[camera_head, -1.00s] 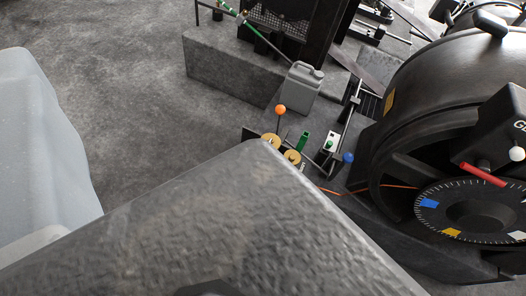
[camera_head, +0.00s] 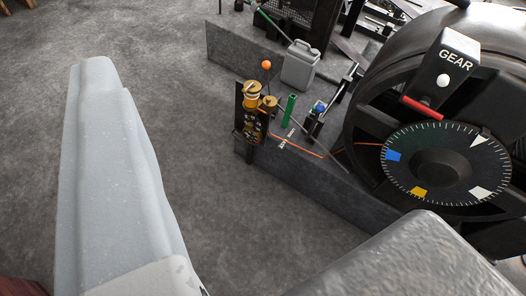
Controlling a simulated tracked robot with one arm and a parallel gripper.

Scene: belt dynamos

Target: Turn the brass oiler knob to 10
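Two small brass, knob-like pieces stand on a dark bracket (camera_head: 250,128) at the front corner of a stone plinth. The left brass piece (camera_head: 252,95) is taller, and the right brass piece (camera_head: 269,103) sits close beside it. I cannot tell which is the oiler knob. No numbers or pointer setting can be read on either at this size. An orange ball (camera_head: 266,65) on a thin rod rises just behind them. My gripper is not recognisable in the view, and nothing touches the brass pieces.
A large black dynamo carries a GEAR box (camera_head: 452,65) and a graduated dial (camera_head: 440,165) at the right. A green post (camera_head: 289,108) and a grey jerrycan (camera_head: 300,65) stand near the brass pieces. Large grey shapes fill the left and lower right. Open floor (camera_head: 235,230) lies between.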

